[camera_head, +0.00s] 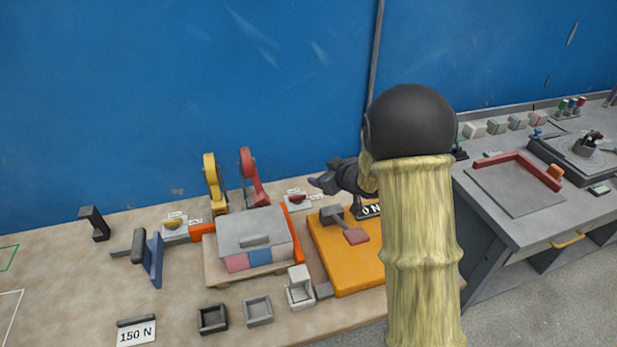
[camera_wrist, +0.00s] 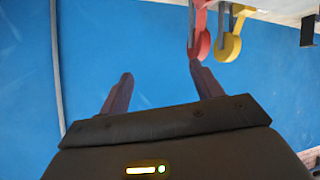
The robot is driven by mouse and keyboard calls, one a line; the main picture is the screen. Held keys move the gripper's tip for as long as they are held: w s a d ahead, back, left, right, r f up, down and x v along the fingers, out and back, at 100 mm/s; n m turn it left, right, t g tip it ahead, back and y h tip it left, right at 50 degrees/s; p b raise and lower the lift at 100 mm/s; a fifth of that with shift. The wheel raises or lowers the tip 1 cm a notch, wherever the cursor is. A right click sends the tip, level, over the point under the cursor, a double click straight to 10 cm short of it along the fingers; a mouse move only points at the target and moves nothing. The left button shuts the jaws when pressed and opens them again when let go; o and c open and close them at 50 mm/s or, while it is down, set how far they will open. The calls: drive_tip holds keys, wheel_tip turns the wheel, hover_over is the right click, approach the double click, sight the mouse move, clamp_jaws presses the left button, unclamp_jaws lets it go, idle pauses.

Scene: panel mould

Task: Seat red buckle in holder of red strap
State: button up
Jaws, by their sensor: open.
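The red strap (camera_head: 251,176) stands upright at the back of the bench, to the right of the yellow strap (camera_head: 213,183). A small dark red piece, apparently the red buckle (camera_head: 297,197), is at a grey labelled block, apparently its holder (camera_head: 292,206); how it sits there is too small to tell. My gripper (camera_head: 319,182) is open, just right of and above that block in the head view. In the wrist view my gripper (camera_wrist: 161,70) has spread fingers with nothing visible between them. The red strap (camera_wrist: 200,40) hangs inverted by the right fingertip there; their gap in depth is unclear.
A grey lidded box (camera_head: 252,232) on a wooden tray stands in front of the straps. An orange board (camera_head: 335,260) with a hammer-like tool lies to its right, partly behind my arm. Small open bins (camera_head: 212,319) line the front. A blue wall (camera_head: 130,100) closes the back.

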drive_tip(key=s+d+f+m+g+h+b, duration=0.1)
drive_tip(key=s+d, duration=0.1)
drive_tip(key=s, duration=0.2)
drive_tip(key=s+d+m+g+h+b, duration=0.1)
drive_tip(key=s+d+m+h, duration=0.1)
drive_tip(key=s, duration=0.3)
drive_tip(key=s+d+f+m+g+h+b, duration=0.1)
drive_tip(key=s+d+m+h, duration=0.1)
drive_tip(key=s+d, duration=0.2)
drive_tip(key=shift+s+f, duration=0.35)
drive_tip(key=shift+s, duration=0.1)
drive_tip(key=s+f+m+g+b, duration=0.2)
drive_tip(key=s+g, duration=0.3)
drive_tip(key=s, duration=1.1)
drive_tip(key=shift+a+f+m, duration=0.25)
drive_tip(key=shift+f+m, duration=0.25)
drive_tip(key=shift+f, duration=0.15)
